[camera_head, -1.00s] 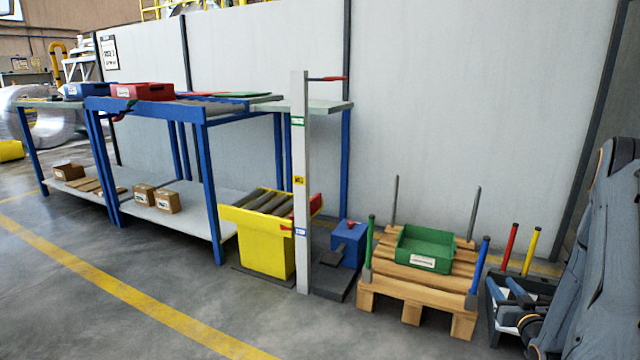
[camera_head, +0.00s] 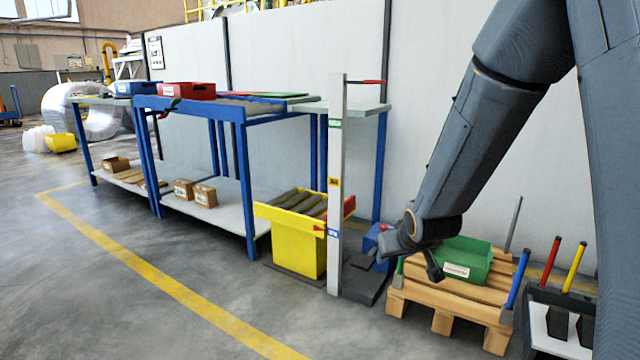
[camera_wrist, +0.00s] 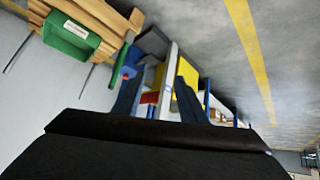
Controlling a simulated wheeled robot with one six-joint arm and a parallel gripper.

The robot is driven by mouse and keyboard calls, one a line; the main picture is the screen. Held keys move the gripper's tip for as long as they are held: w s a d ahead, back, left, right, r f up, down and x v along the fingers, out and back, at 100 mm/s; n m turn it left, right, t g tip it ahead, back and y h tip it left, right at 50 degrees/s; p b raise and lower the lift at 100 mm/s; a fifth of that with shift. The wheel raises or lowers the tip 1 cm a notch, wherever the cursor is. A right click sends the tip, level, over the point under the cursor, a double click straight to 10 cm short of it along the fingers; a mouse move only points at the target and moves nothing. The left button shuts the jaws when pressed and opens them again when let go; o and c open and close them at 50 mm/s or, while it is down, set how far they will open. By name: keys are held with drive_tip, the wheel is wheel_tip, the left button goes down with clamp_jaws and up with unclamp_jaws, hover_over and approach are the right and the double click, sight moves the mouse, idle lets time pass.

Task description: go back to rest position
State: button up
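My arm reaches in from the upper right of the head view. Its wrist end (camera_head: 420,230) hangs in front of the wooden pallet and the green bin. In the wrist view my gripper (camera_wrist: 158,88) shows two dark fingers standing apart, with only background between them. It looks open and empty.
A wooden pallet (camera_head: 448,304) carries a green bin (camera_head: 470,262) and coloured posts. Left of it stand a grey post (camera_head: 336,200), a yellow roller box (camera_head: 292,243) and blue-framed tables (camera_head: 250,200). Grey floor (camera_head: 110,300) is clear at front left.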

drive_tip(key=s+a+r+n+g+y, duration=0.1)
drive_tip(key=s+a+r+g, duration=0.15)
drive_tip(key=s+a, duration=0.6)
drive_tip(key=s+a+r+n+g, duration=0.1)
drive_tip(key=s+a+r+g, duration=0.15)
drive_tip(key=s+a, duration=0.55)
drive_tip(key=s+a+r+n+g+p, duration=0.1)
drive_tip(key=s+r+g, duration=0.1)
drive_tip(key=s, duration=0.9)
drive_tip(key=s+a+r+n+g+p, duration=0.1)
drive_tip(key=s+a+r+n, duration=0.1)
drive_tip(key=s, duration=1)
drive_tip(key=d+r+m+p, duration=0.2)
drive_tip(key=d+r+p, duration=0.5)
drive_tip(key=p, duration=0.5)
drive_tip(key=d+r+m+h+p, duration=0.1)
drive_tip(key=d+r+p, duration=0.5)
drive_tip(key=r+p, duration=0.6)
drive_tip(key=d+r+m+p, duration=0.4)
drive_tip(key=d+r+p, duration=0.3)
drive_tip(key=p, duration=0.5)
wheel_tip(320, 180, up, 2)
drive_tip(key=shift+w+d+r+h+p, duration=0.2)
drive_tip(key=shift+w+d+h+p, duration=0.05)
drive_tip(key=shift+d+h+p, duration=0.1)
